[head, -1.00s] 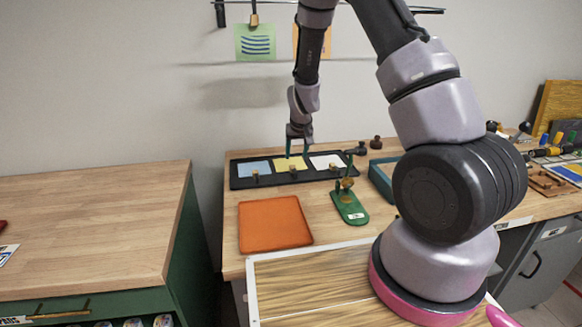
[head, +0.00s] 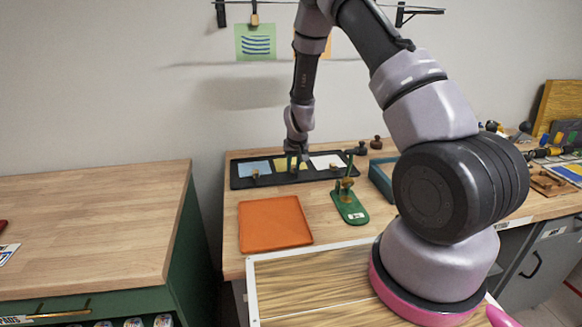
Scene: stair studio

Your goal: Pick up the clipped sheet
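A long black tray (head: 240,183) at the back of the wooden workbench has a light blue sheet (head: 249,168), a yellow sheet (head: 280,163) and a white sheet (head: 321,160). Each has a small brown clip at its front edge. My gripper (head: 294,167) points down at the yellow sheet, with its fingers low around its clip (head: 293,168). The fingers hide part of that sheet. The picture is too small to tell whether they touch or grip the clip. A green sheet (head: 255,43) with blue lines hangs from a clip on the wall line, beside a partly hidden orange sheet (head: 325,46).
An orange square tray (head: 273,224) lies in front of the black tray. A green stand (head: 350,207) with an upright part is to its right, and a teal tray (head: 382,180) is beyond it. Bare wood lies around the orange tray. A separate wooden-topped cabinet (head: 95,220) stands left.

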